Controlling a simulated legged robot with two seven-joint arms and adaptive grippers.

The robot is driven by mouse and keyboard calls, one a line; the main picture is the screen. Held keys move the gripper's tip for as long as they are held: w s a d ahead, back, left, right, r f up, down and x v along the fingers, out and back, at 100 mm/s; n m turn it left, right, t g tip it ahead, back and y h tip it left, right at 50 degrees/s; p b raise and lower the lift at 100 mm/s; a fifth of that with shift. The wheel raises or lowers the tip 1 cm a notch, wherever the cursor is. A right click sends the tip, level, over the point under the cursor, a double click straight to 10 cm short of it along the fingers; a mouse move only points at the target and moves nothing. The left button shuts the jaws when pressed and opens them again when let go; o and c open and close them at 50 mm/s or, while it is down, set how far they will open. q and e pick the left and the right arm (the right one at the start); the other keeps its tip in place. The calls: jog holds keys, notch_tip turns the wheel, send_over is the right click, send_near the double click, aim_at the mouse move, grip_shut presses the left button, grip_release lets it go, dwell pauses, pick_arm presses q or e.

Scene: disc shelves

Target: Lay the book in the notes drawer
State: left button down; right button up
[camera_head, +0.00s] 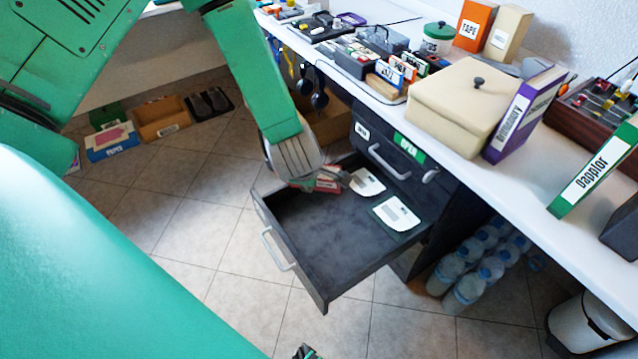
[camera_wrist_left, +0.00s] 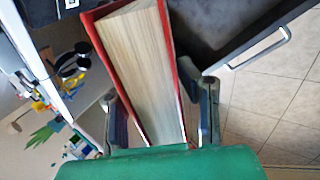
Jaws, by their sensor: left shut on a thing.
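My left gripper (camera_head: 306,180) reaches down from the upper left to the back-left part of the open drawer (camera_head: 290,245). It is shut on a red book, mostly hidden behind it in the head view (camera_head: 328,185). In the left wrist view the red-covered book (camera_wrist_left: 140,65) stands between the two fingers (camera_wrist_left: 162,110), its page edges facing the camera. The drawer (camera_wrist_left: 235,22) shows beside it. Two white note-like items (camera_head: 367,182) (camera_head: 397,214) lie in the drawer's right part. Whether the book touches the drawer cannot be told.
The drawer's left and front floor is bare. The white counter (camera_head: 455,150) above holds a cream box (camera_head: 462,105), a purple binder (camera_head: 522,115), a green binder (camera_head: 598,168) and small items. Bottles (camera_head: 480,265) stand below. A small dark part (camera_head: 305,352), unclear, shows at the bottom edge.

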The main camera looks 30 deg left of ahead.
aim_at(319, 189)
pick_arm(q)
jog(key=w+f+n+y+b, duration=0.1)
jog(key=f+n+y, duration=0.1)
jog(key=w+f+n+g+y+b, duration=0.1)
jog(key=w+f+n+y, duration=0.1)
jog(key=n, duration=0.1)
jog(key=w+f+n+y+b, duration=0.1)
jog(key=f+n+b, duration=0.1)
jog(key=shift+w+a+f+n+g+y, duration=0.1)
jog(key=shift+w+a+n+g+y, duration=0.05)
jog(key=shift+a+n+g+y, duration=0.25)
jog(key=shift+w+a+f+n+g+y, duration=0.1)
jog(key=shift+w+f+n+g+y, duration=0.25)
jog(key=shift+n, duration=0.15)
notch_tip(319, 189, down, 13)
jog(key=b, duration=1)
jog(key=shift+b, duration=0.3)
jog(key=shift+f, duration=0.1)
jog(key=c, duration=1.1)
grip_release()
jog(key=shift+s, duration=0.1)
jog(key=shift+o, duration=0.2)
